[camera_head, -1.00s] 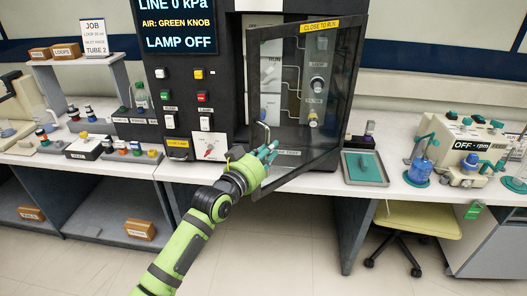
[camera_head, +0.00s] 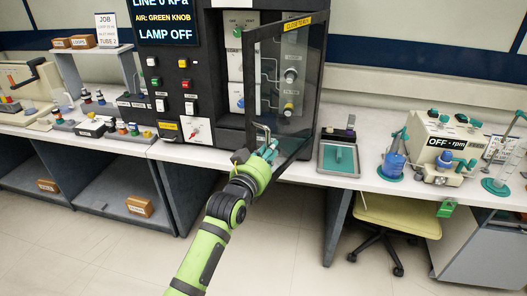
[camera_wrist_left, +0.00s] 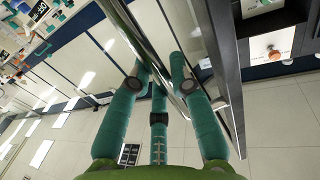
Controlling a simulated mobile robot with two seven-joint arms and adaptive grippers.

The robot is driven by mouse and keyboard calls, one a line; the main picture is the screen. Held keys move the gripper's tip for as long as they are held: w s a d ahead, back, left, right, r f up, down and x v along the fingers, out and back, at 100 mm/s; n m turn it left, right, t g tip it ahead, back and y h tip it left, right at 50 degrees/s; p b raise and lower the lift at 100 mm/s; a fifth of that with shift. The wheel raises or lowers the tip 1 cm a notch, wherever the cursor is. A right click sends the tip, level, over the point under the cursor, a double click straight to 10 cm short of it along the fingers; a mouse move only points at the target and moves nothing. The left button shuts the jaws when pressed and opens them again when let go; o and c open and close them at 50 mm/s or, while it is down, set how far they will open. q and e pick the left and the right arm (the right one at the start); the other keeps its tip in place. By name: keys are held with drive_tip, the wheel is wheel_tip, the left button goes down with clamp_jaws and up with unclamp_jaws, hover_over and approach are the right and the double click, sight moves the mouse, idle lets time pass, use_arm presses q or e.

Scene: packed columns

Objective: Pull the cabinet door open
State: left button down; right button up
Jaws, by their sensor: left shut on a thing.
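The cabinet door (camera_head: 293,90) is a dark-framed clear panel, hinged on its right side. It stands swung out from the black cabinet (camera_head: 223,70), with an opening on the left. Its metal handle (camera_head: 262,129) is a bent bar low on the door's free edge. My left gripper (camera_head: 268,150) is at this handle with its teal fingers closed around it. In the left wrist view, the fingers (camera_wrist_left: 158,85) close around the long metal bar (camera_wrist_left: 140,42). The fingers partly hide the handle's lower end. My right gripper is not in view.
Switches and a dial (camera_head: 198,130) are on the panel left of the opening. A grey tray with a teal pad (camera_head: 338,158) lies on the bench right of the door. A pump unit (camera_head: 440,145) stands farther right. A chair (camera_head: 398,215) is below the bench. Floor in front is clear.

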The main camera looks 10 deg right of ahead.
use_arm(q)
drive_tip(key=shift+d+r, duration=0.2)
drive_tip(key=shift+r, duration=0.3)
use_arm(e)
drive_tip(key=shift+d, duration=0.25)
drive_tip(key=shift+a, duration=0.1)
use_arm(q)
drive_tip(key=c, duration=1.2)
unclamp_jaws()
drive_tip(key=shift+o, duration=0.5)
drive_tip(key=shift+w+d+f, duration=0.15)
drive_tip(key=shift+f, duration=0.15)
drive_tip(key=v, duration=1.2)
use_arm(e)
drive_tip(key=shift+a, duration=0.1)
